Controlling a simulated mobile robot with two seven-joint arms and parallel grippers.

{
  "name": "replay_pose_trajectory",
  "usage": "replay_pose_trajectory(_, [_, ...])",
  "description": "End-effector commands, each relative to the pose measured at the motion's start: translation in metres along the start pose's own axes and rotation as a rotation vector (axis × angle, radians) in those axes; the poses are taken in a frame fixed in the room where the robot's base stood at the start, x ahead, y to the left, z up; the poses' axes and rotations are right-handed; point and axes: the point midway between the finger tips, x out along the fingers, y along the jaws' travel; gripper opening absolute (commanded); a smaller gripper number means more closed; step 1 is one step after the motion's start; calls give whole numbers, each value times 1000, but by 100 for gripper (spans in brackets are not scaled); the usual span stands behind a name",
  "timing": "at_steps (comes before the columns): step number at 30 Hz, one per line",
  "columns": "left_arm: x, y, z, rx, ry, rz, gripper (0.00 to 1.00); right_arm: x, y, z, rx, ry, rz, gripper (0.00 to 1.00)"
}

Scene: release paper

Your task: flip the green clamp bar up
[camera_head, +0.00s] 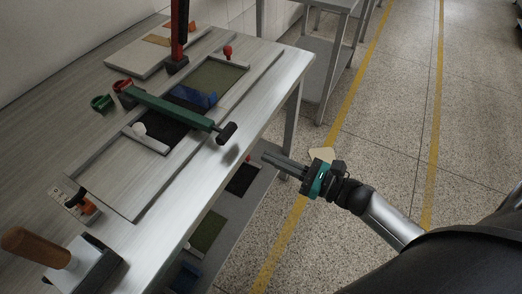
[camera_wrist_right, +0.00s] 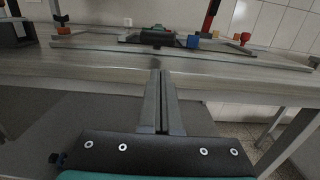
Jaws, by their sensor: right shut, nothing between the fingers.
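The green clamp bar (camera_head: 168,107) lies low across the frame on the table in the head view. Its black handle end (camera_head: 227,133) points toward the table's front edge. In the right wrist view the black handle (camera_wrist_right: 158,38) shows end-on beyond the table edge, with a bit of green behind it. My right gripper (camera_head: 268,157) is shut and empty, off the table's front edge and apart from the bar. Its closed fingers (camera_wrist_right: 160,80) point toward the handle in the right wrist view. My left gripper is not in view.
A red and black upright post (camera_head: 179,35) stands behind the bar. A red knob (camera_head: 228,51) is on the frame's far side. A wooden-handled tool (camera_head: 38,247) stands at the near left. The table's front edge (camera_head: 225,170) lies close to my right fingers; a lower shelf is beneath.

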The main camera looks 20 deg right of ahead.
Motion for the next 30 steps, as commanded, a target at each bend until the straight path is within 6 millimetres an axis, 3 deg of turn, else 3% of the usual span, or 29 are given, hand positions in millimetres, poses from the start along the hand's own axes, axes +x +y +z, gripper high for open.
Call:
replay_pose_trajectory(9, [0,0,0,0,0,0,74,54,0,1,0,-4,1,0])
replay_pose_trajectory(15, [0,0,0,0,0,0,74,79,0,0,2,-2,0,0])
replay_pose_trajectory(30, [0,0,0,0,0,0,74,89,0,0,1,0,0,0])
